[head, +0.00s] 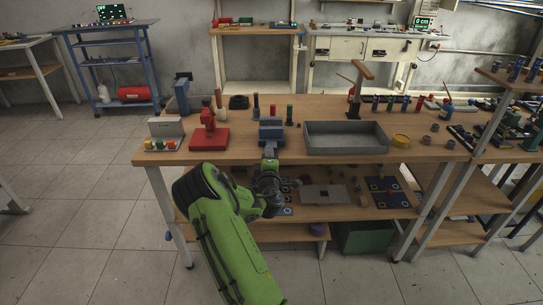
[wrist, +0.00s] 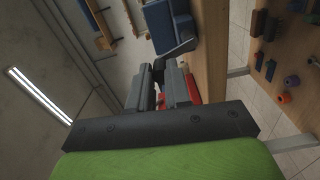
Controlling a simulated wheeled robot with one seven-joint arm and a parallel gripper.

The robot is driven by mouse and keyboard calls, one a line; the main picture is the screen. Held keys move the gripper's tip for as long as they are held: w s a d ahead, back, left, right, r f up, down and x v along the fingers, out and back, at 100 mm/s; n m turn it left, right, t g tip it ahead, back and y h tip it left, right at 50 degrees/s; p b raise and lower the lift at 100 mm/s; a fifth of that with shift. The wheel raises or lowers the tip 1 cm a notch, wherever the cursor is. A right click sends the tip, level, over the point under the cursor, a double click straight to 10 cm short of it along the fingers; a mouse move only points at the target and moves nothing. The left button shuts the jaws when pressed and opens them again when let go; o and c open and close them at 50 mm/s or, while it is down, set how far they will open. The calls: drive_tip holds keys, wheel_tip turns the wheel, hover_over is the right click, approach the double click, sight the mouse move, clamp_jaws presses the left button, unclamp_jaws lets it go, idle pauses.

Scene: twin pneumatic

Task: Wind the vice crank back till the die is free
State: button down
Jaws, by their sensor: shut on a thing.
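The blue vice (head: 271,131) stands near the front edge of the workbench, directly beyond my gripper. The vice also shows at the top of the wrist view (wrist: 168,24). My gripper (head: 269,152) is at the vice's near side, in front of the bench edge. In the wrist view its fingers (wrist: 164,76) are shut on the vice crank (wrist: 176,51), a dark grey piece by the vice's end. Most of the crank is hidden by the fingers. I cannot make out the die in the vice jaws.
A red press (head: 208,134) stands left of the vice, and a grey tray (head: 345,150) lies close on its right. Several upright cylinders stand behind. A yellow ring (head: 401,141) lies right of the tray. The lower shelf (head: 350,211) holds plates and small parts.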

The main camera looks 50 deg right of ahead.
drive_tip(key=shift+w+a+f+n, duration=0.15)
drive_tip(key=shift+w+a+n, duration=0.1)
drive_tip(key=shift+n, duration=0.45)
drive_tip(key=c, duration=1.1)
unclamp_jaws()
